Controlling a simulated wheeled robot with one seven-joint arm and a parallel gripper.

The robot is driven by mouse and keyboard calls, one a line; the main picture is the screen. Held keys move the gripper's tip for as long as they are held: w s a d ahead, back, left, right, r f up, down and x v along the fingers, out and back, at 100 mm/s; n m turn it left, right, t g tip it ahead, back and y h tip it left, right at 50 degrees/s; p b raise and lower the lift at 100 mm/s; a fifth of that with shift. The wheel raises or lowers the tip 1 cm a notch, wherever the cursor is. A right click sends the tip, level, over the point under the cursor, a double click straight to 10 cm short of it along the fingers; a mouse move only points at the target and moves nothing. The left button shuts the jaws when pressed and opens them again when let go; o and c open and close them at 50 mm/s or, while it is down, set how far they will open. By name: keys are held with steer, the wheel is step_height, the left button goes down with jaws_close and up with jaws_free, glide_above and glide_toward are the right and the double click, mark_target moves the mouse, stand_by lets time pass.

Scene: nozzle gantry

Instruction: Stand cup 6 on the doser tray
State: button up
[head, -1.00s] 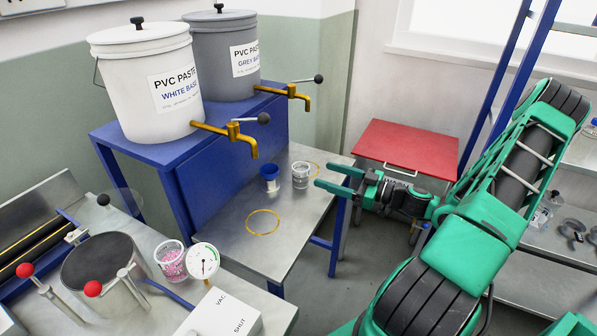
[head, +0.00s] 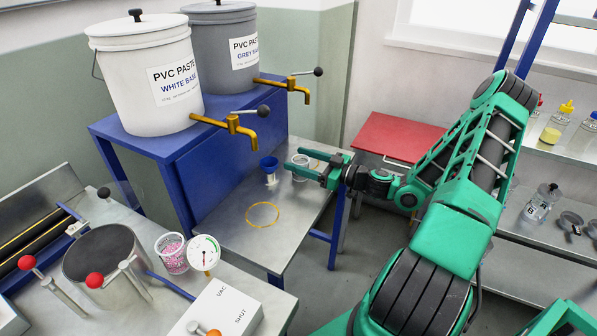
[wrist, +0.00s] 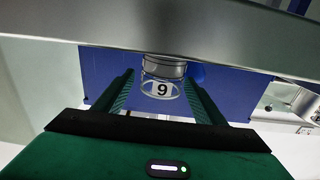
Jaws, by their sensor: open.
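Cup 6 (head: 301,161) is a small clear cup with greyish contents, standing on the steel tray (head: 232,238) below the brass taps, near one yellow ring. In the wrist view, which is upside down, cup 6 (wrist: 162,86) shows its number inverted, so it looks like a 9. My gripper (head: 291,159) is open, with its fingers level with the cup and partly hiding it. In the wrist view my gripper (wrist: 159,80) has one finger on either side of the cup, without visible contact. This steel surface may be the doser tray; no label confirms it.
A blue-topped funnel or cup (head: 269,169) stands just left of cup 6. Brass taps (head: 239,128) overhang the tray. A second yellow ring (head: 262,215) lies bare in front. A cup of pink beads (head: 172,254) and a gauge (head: 203,252) are at lower left.

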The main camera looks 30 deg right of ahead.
steer(key=c, duration=1.3)
steer(key=shift+r, duration=0.1)
